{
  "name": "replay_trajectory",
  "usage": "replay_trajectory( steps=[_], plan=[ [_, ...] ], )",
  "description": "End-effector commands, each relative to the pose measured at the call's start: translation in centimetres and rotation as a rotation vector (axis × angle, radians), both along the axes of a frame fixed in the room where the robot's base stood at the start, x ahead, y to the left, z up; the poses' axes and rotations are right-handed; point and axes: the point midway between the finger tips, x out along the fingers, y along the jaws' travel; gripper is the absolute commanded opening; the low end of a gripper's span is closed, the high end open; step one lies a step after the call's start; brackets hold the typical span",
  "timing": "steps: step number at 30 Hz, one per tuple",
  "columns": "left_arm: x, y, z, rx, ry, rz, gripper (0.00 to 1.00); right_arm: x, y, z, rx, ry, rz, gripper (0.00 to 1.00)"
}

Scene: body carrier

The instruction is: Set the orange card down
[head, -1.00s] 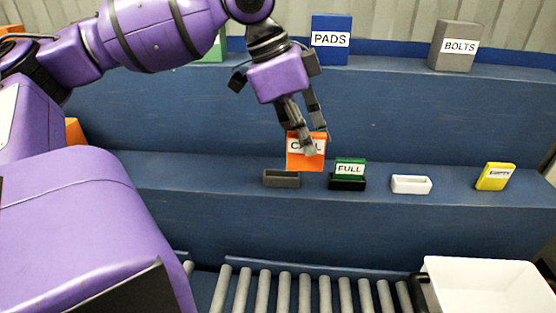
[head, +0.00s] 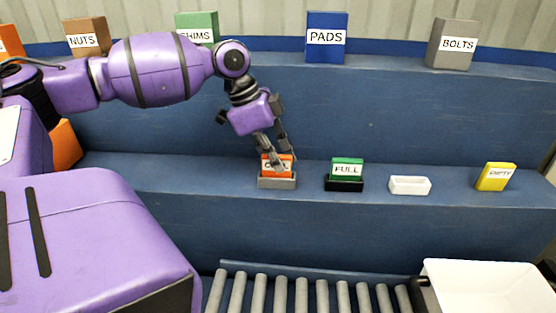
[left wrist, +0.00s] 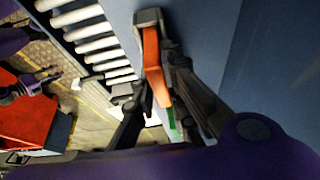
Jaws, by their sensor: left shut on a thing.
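The orange card (head: 284,174) stands upright at the grey holder (head: 277,184) on the lower blue shelf, its lower edge hidden behind the holder's front wall. My left gripper (head: 277,160) is shut on the card from above, and a finger covers part of its label. In the left wrist view the card (left wrist: 152,62) shows edge-on between the fingers (left wrist: 160,92), with the grey holder (left wrist: 148,17) at its far end.
Right of the grey holder are a green FULL card (head: 347,167) in a black holder, an empty white holder (head: 409,185) and a tilted yellow card (head: 495,177). Labelled boxes line the upper shelf. A roller conveyor (head: 300,292) and white bin (head: 480,285) are in front.

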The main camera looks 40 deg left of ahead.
Motion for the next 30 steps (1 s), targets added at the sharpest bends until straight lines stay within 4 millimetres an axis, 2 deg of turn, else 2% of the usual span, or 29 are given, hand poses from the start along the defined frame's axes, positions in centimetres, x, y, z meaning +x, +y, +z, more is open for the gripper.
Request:
replay_trajectory(
  steps=[11, 12, 16, 26, 30],
  plan=[
    [0.0, -0.1, -0.3, 0.0, -0.003, -0.001, 0.0, 0.2, -0.1, 0.0, -0.003, -0.002, 0.004, 0.4],
    [0.0, -0.1, -0.3, 0.0, -0.003, -0.001, 0.16, 0.2, -0.1, -0.1, -0.003, -0.001, 0.005, 0.4],
    [0.0, 0.0, -0.3, 0.001, -0.003, -0.001, 0.31, 0.0, -0.2, -0.2, -0.004, 0.003, 0.006, 0.4],
    [0.0, 0.0, -0.1, 0.002, -0.002, -0.001, 0.31, -0.2, -0.2, -0.3, -0.005, 0.008, 0.005, 0.4],
    [-0.3, 0.4, 1.7, -0.001, -0.009, 0.0, 0.31, 0.2, -0.2, 0.5, -0.004, -0.003, 0.003, 0.4]
  ],
)
